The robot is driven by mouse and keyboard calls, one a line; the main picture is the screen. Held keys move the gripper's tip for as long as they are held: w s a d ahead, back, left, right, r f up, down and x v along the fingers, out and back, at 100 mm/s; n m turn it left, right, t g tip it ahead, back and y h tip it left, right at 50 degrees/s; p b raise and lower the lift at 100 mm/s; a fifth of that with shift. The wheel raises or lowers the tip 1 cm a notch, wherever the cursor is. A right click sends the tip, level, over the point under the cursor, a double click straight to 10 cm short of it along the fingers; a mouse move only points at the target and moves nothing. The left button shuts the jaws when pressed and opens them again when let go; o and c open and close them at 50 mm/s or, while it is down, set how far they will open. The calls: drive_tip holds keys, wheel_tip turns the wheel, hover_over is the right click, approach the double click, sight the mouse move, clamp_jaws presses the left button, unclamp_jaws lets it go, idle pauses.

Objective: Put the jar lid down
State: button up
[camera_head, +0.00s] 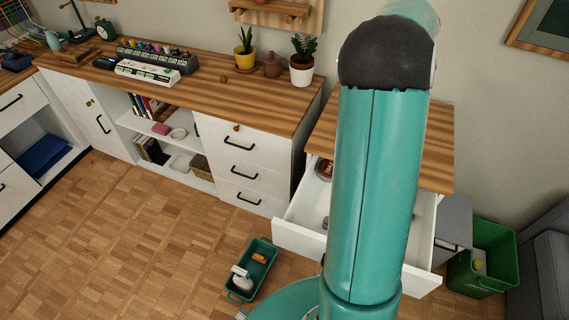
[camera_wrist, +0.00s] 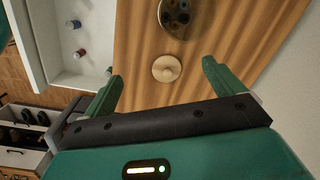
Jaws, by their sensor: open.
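The jar lid (camera_wrist: 167,69), a small round tan disc with a raised centre, lies on a wooden top (camera_wrist: 140,45) in the wrist view. My gripper (camera_wrist: 162,72) is open, with one green finger on each side of the lid in the picture and a clear gap at both sides. The fingers do not touch the lid; their height above the wood is hard to judge. In the head view my arm hides the gripper and the lid. A brown lidded pot (camera_head: 272,67) stands on the long counter.
A dark round holder (camera_wrist: 177,14) with several spots stands just beyond the lid. An open white drawer (camera_head: 300,238) juts out below the wooden top; small items lie in it. A teal crate (camera_head: 265,272) and a green bin (camera_head: 497,262) stand on the floor.

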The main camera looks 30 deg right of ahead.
drive_tip(key=s+a+r+n+t, duration=0.1)
drive_tip(key=a+r+n, duration=0.25)
drive_tip(key=a, duration=0.55)
drive_tip(key=s+a+r+n, duration=0.2)
drive_tip(key=a+n, duration=0.2)
drive_tip(key=a, duration=0.5)
drive_tip(key=s+a+r+n+t, duration=0.1)
drive_tip(key=a+r+n, duration=0.25)
drive_tip(key=a, duration=0.45)
drive_tip(key=s+a+f+n+t, duration=0.1)
drive_tip(key=s+a+n+t, duration=0.1)
drive_tip(key=s+a+n, duration=0.9)
drive_tip(key=a, duration=0.4)
drive_tip(key=shift+s+f, duration=0.25)
drive_tip(key=shift+f, duration=0.15)
